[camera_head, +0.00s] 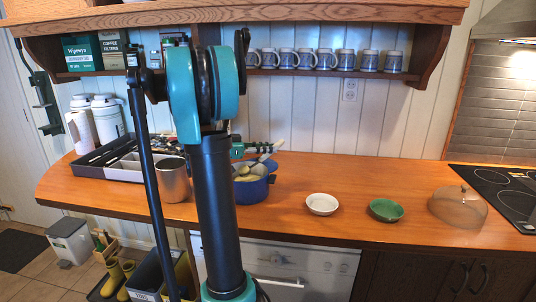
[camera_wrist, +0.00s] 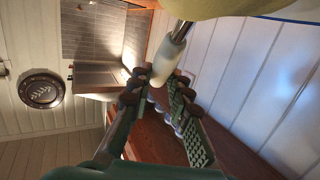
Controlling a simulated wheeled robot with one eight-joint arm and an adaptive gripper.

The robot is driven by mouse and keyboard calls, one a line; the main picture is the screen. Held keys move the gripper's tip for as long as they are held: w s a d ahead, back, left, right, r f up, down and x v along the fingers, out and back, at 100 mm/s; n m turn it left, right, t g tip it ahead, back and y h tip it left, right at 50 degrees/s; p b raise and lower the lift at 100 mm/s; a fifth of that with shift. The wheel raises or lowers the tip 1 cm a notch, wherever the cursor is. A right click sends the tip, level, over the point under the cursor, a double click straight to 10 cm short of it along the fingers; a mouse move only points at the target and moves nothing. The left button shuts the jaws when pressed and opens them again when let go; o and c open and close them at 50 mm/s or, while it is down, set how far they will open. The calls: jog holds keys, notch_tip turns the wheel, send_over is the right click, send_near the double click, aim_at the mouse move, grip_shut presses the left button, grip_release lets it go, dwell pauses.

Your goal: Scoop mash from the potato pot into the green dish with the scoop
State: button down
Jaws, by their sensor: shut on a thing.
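My gripper (camera_head: 262,149) is shut on the scoop, just above the blue potato pot (camera_head: 255,193). In the wrist view, the fingers (camera_wrist: 158,92) close around the scoop's pale handle (camera_wrist: 162,62). Its metal shaft (camera_wrist: 181,31) runs up to a large pale yellow shape at the top edge, cut off by the frame; I cannot tell whether this is mash. In the head view, the pale handle (camera_head: 278,145) tilts up to the right, and yellowish contents show at the pot's mouth. My arm hides the pot's left side. The green dish (camera_head: 386,210) stands to the right and looks empty.
A white dish (camera_head: 322,204) stands between pot and green dish. A clear dome (camera_head: 458,207) and the black hob (camera_head: 500,190) are farther right. A metal canister (camera_head: 173,180) and a utensil tray (camera_head: 122,166) are left. A mug shelf (camera_head: 330,72) hangs above.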

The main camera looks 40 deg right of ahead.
jog(key=shift+r, duration=2.9)
